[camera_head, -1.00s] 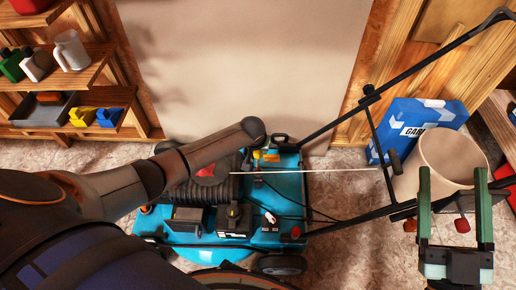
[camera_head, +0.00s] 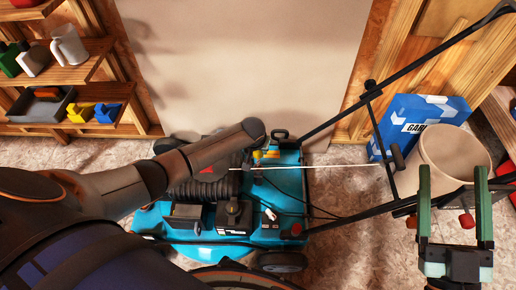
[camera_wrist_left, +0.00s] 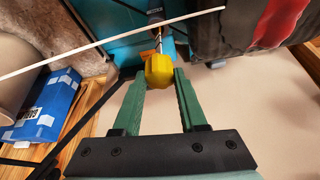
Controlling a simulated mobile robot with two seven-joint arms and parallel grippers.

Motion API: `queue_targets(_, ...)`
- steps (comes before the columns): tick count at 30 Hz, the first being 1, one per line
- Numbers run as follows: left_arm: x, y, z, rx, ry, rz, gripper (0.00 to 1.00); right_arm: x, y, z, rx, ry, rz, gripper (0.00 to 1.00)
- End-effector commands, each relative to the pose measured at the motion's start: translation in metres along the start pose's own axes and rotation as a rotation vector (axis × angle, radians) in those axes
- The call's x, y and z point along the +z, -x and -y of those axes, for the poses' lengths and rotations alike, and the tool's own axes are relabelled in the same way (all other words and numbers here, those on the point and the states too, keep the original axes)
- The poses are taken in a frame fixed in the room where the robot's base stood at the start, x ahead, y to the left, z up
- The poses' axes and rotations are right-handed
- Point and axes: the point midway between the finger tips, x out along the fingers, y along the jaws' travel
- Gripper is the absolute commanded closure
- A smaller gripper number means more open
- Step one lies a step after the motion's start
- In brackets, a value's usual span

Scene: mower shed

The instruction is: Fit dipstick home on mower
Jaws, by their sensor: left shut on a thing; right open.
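A yellow knob (camera_wrist_left: 158,70), apparently the dipstick's handle, is between the green fingers of my left gripper (camera_wrist_left: 161,76) in the left wrist view. The gripper is shut on it. A short metal shaft runs from the knob towards a dark tube end (camera_wrist_left: 155,16) on the mower; whether it is inside the tube I cannot tell. My right gripper (camera_head: 454,170) is open and empty at the right.
A thin white rod or cord (camera_head: 340,167) stretches across the mower and passes close to the knob in the wrist view. Black handle bars (camera_head: 345,117) rise to the right. A beige bucket (camera_head: 448,155) and blue box (camera_head: 425,112) stand at right, shelves (camera_head: 60,70) at left.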

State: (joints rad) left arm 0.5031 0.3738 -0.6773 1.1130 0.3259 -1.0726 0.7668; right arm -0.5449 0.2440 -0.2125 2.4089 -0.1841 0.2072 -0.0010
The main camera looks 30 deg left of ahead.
Motion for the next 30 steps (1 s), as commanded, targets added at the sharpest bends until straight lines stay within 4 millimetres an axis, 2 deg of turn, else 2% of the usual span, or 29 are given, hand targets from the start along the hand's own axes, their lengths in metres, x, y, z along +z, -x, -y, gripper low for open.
queue_targets(30,0.01,-0.025,0.0,0.0,0.0,0.0,1.0,0.016,0.008,0.005,0.0,0.0,0.0,0.23)
